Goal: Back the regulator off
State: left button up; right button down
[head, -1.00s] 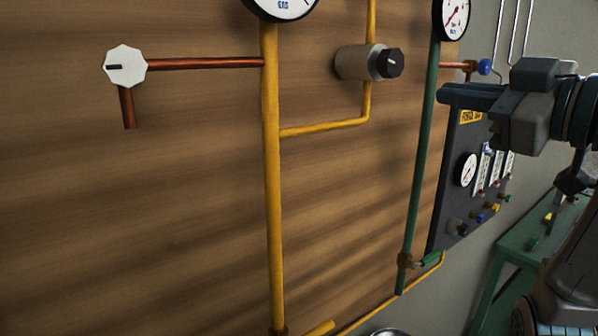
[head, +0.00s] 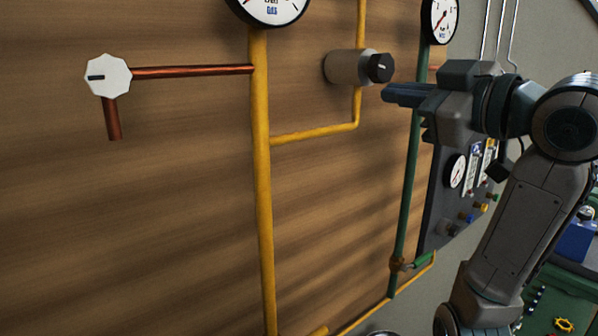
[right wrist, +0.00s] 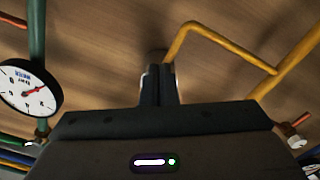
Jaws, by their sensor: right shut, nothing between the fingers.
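The regulator (head: 345,67) is a beige cylinder with a black knob (head: 381,68) on its right end, set on the yellow pipe on the wooden wall in the head view. A light mark shows on the knob's face. My right gripper (head: 386,95) is shut and empty, a little to the right of and below the knob, apart from it in the picture. In the right wrist view the shut fingers (right wrist: 158,84) point towards the wall and hide most of the regulator behind them. My left gripper is not in view.
A yellow pipe (head: 262,180) and a green pipe (head: 405,190) run down the wall. A white octagonal knob (head: 108,75) is at the left on a copper pipe. A gas gauge (head: 270,8) and a water gauge (head: 440,18) hang above. A dark panel (head: 440,205) stands behind my arm.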

jog(key=shift+r+p, duration=0.3)
dwell(0.6)
jog(key=shift+w+r+p, duration=0.1)
jog(key=shift+w+p, duration=0.05)
jog(key=shift+p, duration=0.15)
jog(key=shift+d, duration=0.15)
dwell(0.3)
jog(key=shift+w+f, duration=0.1)
jog(key=shift+f, duration=0.25)
jog(key=v, duration=0.6)
jog(key=shift+d, duration=0.15)
